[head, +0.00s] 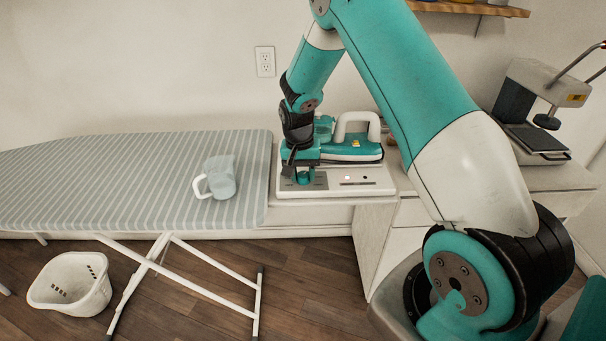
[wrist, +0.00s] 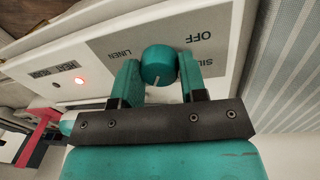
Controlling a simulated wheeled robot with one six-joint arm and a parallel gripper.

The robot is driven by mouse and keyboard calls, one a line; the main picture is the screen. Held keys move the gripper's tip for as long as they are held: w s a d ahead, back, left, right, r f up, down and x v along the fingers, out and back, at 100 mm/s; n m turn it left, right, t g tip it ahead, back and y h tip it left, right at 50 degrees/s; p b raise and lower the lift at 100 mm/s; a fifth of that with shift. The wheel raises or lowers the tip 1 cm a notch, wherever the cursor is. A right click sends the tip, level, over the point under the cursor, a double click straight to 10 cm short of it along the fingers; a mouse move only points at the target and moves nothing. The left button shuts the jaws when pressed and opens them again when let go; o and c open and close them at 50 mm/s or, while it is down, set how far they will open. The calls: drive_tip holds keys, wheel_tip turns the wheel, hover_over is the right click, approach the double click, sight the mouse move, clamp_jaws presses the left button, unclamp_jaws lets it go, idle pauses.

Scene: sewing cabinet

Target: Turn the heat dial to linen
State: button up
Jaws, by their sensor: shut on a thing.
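The teal heat dial (wrist: 158,64) sits on a grey panel (wrist: 110,45) of the white iron station (head: 382,187). The panel carries the words OFF, LINEN and a partly hidden SILK. LINEN is printed left of the dial in the wrist view, OFF at the upper right. My gripper (wrist: 159,78) is shut on the dial, one teal finger on each side. In the head view my gripper (head: 303,174) is over the station's left front, largely covering the dial.
A teal and white iron (head: 362,147) rests on the station just behind my gripper. A lit red lamp (wrist: 80,80) shows on the station. The striped ironing board (head: 120,180) with a grey-white jug (head: 220,178) lies to the left. A white basket (head: 70,283) stands on the floor.

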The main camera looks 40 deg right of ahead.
drive_tip(key=m, duration=0.4)
drive_tip(key=shift+w+m, duration=0.15)
drive_tip(key=shift+m, duration=0.15)
drive_tip(key=m, duration=0.4)
drive_tip(key=shift+d+m+y+b, duration=0.1)
drive_tip(key=shift+m+y+b, duration=0.2)
drive_tip(key=shift+y+b, duration=0.1)
drive_tip(key=m, duration=0.4)
drive_tip(key=shift+r+m+y, duration=0.1)
drive_tip(key=shift+m+y, duration=0.2)
drive_tip(key=shift+m, duration=1.6)
drive_tip(key=o, duration=0.9)
drive_tip(key=shift+o, duration=0.2)
wheel_tip(320, 180, up, 17)
drive_tip(key=b, duration=0.1)
drive_tip(key=shift+w+d+r+b, duration=0.15)
drive_tip(key=shift+w+d+b, duration=0.15)
drive_tip(key=shift+w+d, duration=0.15)
